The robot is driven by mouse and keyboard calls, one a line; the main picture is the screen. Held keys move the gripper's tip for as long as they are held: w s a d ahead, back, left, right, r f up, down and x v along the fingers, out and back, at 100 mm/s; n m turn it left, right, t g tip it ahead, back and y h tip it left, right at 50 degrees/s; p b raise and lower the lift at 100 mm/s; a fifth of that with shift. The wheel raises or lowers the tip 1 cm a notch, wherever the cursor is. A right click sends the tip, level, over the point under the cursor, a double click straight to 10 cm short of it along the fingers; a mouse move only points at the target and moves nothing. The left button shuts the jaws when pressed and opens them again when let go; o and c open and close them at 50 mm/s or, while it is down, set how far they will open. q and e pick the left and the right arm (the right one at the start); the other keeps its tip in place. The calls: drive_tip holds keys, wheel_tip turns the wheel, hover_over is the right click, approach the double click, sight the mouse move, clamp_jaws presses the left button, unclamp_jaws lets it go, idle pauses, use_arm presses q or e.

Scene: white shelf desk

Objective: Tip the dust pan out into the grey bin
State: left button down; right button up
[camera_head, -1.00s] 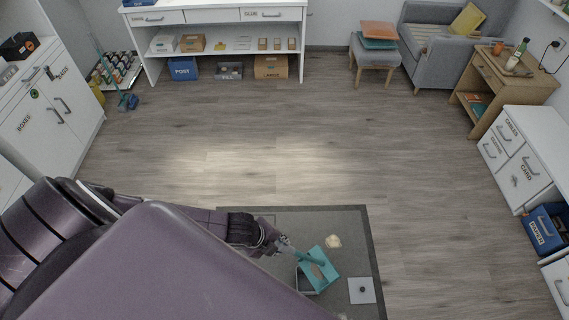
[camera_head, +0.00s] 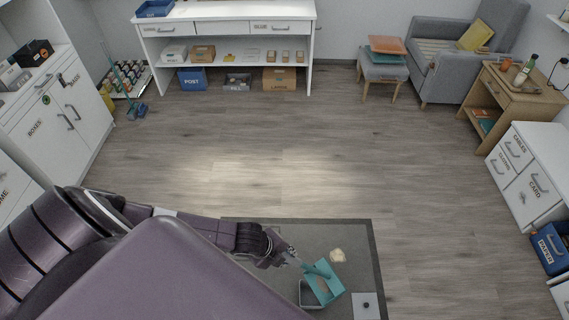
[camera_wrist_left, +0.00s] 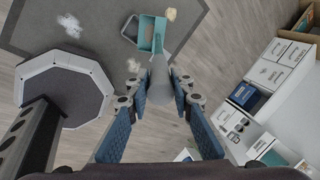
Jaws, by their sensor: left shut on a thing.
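My left gripper (camera_head: 283,254) is shut on the handle of the teal dust pan (camera_head: 325,286). In the left wrist view the handle runs from between the fingers (camera_wrist_left: 160,95) out to the pan (camera_wrist_left: 152,36). The small grey bin (camera_head: 305,298) is on the dark mat, partly hidden by the pan; it also shows in the left wrist view (camera_wrist_left: 129,30). The pan overlaps the bin's edge in both views; I cannot tell whether they touch. I cannot make out dirt in the pan. My right gripper is not in view.
A pale clump (camera_head: 337,255) lies on the mat (camera_head: 350,235) beside the pan. A white square plate (camera_head: 366,306) with a dark spot is at the mat's right. The wooden floor beyond is clear, up to the white desk (camera_head: 225,13) and drawer unit (camera_head: 520,175).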

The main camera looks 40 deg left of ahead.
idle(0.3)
use_arm(q)
drive_tip(key=shift+t, duration=0.4)
drive_tip(key=shift+s+a+f, duration=0.2)
drive_tip(key=shift+s+a, duration=0.2)
drive_tip(key=shift+s, duration=0.5)
drive_tip(key=shift+s+a+f, duration=0.2)
drive_tip(key=shift+s+a, duration=0.2)
drive_tip(key=shift+s, duration=0.45)
drive_tip(key=shift+s+a+f, duration=0.2)
drive_tip(key=shift+s+a, duration=0.2)
drive_tip(key=shift+s, duration=0.5)
drive_tip(key=shift+s+a+f, duration=0.1)
drive_tip(key=shift+s, duration=0.1)
drive_tip(key=shift+t+h, duration=0.3)
drive_tip(key=shift+t, duration=0.1)
drive_tip(key=shift+s+a+f+b, duration=0.25)
drive_tip(key=shift+s+a, duration=0.05)
drive_tip(key=shift+s, duration=0.3)
drive_tip(key=shift+s+a+f+b, duration=0.25)
drive_tip(key=shift+s+a, duration=0.05)
drive_tip(key=shift+s, duration=0.35)
drive_tip(key=shift+s+a+f+b, duration=0.25)
drive_tip(key=shift+s+a, duration=0.05)
drive_tip(key=shift+s, duration=0.3)
